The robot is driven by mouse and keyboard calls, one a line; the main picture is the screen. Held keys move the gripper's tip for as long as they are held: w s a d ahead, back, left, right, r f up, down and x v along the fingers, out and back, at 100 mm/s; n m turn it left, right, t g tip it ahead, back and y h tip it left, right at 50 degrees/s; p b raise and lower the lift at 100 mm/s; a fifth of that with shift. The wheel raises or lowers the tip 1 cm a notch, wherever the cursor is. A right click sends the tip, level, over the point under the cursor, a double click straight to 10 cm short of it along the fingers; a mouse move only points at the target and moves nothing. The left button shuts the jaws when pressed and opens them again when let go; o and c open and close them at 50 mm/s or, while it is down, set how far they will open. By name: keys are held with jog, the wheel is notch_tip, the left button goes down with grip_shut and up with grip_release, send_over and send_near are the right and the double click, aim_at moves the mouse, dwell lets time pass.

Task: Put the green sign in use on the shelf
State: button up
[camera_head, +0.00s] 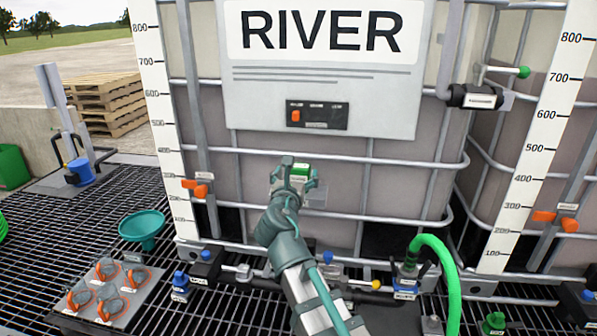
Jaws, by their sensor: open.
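My gripper (294,172) is raised in front of the RIVER tote, with its fingers pointing away toward the tote. It is open. A small green sign (301,168) with a white lower strip shows at the fingertips, partly hidden by them. I cannot tell whether the fingers touch it, and its lettering is too small to read. A small pale grey plate (316,194) shows just behind the gripper and is mostly hidden. I cannot make out a shelf with certainty.
The caged RIVER tote (400,180) fills the middle. Its board carries a black panel (331,117) with an orange slider. Valves and a green hose (444,265) stand low at the right. A teal funnel (142,226) and a tray (130,312) of orange-and-grey clamps are left on the grating.

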jog(key=s+b, duration=0.1)
jog(key=s, duration=0.6)
jog(key=shift+a, duration=0.4)
jog(key=shift+s, duration=0.1)
